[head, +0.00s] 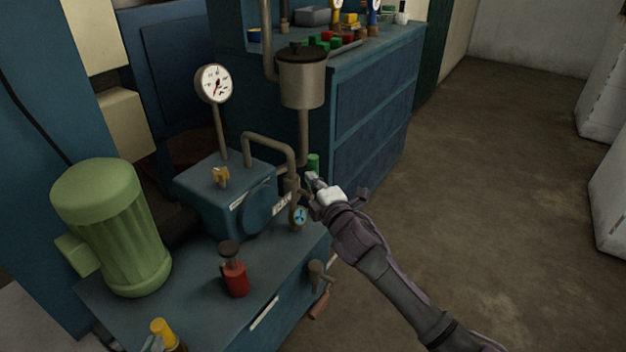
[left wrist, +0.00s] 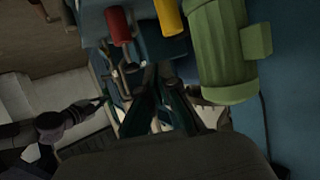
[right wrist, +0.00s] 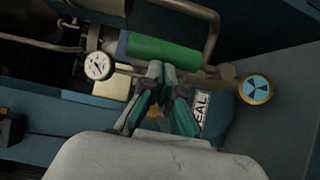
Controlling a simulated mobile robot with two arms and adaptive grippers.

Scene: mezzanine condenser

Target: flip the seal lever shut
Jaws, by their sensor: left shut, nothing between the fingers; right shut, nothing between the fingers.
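The seal lever shows a green grip (head: 313,162), standing upright behind my right gripper in the head view. In the right wrist view the green grip (right wrist: 165,49) lies across the picture above the white SEAL label (right wrist: 201,108). My right gripper (head: 312,180) is shut and empty; its fingertips (right wrist: 161,68) overlap the grip's lower edge there. I cannot tell whether they touch it. The lever's pivot is hidden.
A green motor (head: 110,225) stands at left. A metal pot (head: 301,80) is above the lever. Open floor (head: 510,170) lies right.

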